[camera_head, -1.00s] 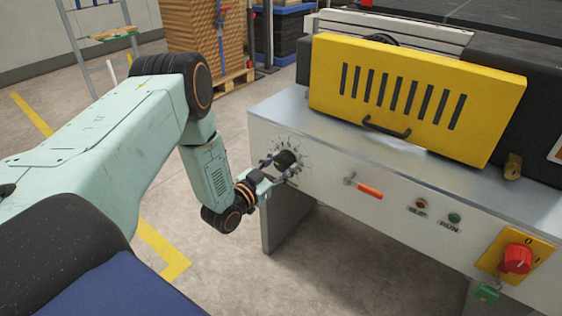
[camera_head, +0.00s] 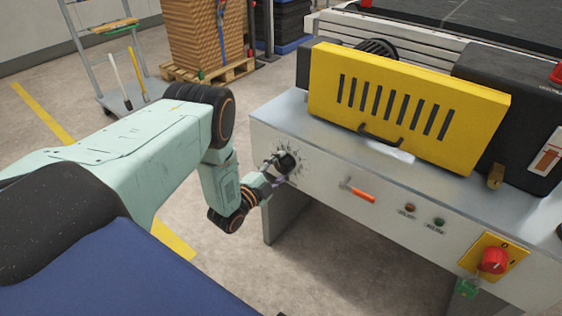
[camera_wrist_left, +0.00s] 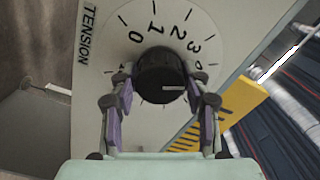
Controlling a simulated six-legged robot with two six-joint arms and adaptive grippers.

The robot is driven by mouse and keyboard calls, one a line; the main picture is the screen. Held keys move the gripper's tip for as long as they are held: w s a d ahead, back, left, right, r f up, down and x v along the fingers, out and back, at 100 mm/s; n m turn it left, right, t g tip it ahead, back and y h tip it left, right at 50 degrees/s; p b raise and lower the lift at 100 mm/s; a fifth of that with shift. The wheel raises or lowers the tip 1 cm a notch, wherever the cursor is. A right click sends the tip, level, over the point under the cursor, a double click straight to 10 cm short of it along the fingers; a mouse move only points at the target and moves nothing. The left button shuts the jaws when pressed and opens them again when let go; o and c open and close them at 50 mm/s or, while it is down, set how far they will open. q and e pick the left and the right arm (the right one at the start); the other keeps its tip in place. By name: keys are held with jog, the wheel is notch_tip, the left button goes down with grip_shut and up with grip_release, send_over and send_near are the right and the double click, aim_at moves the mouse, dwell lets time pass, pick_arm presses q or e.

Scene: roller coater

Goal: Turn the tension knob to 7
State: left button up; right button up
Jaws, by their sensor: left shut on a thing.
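The black tension knob (camera_head: 287,162) sits on a round numbered dial at the left end of the machine's front panel. My left gripper (camera_head: 281,166) is shut on the knob, with one finger on each side. In the left wrist view, the knob (camera_wrist_left: 158,72) is between both fingers, and a white mark on its face points right, towards the right finger. The digits 0, 1, 2 and 3 show on the dial (camera_wrist_left: 176,18); the fingers and knob hide much of the rest. The word TENSION is beside it. My right gripper is not in view.
An orange-handled lever (camera_head: 360,194), two small buttons (camera_head: 424,214) and a red rotary switch (camera_head: 493,261) are right of the dial. A slotted yellow guard (camera_head: 405,110) is above. A cart (camera_head: 112,60) and a loaded pallet (camera_head: 200,72) stand behind on open floor.

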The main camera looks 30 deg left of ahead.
pick_arm(q)
jog(key=m+p, duration=0.2)
jog(key=m, duration=0.2)
jog(key=shift+r+m, duration=0.1)
jog(key=shift+m, duration=0.2)
jog(key=m+p, duration=0.2)
jog(key=m, duration=0.1)
jog(key=shift+m, duration=0.4)
jog(key=m+p, duration=0.1)
jog(key=m, duration=0.3)
jog(key=shift+p, duration=0.35)
jog(key=m+p, duration=0.1)
jog(key=m, duration=0.3)
jog(key=shift+s+d, duration=0.1)
jog(key=shift+m, duration=0.5)
jog(key=o, duration=1.2)
jog(key=shift+c, duration=0.2)
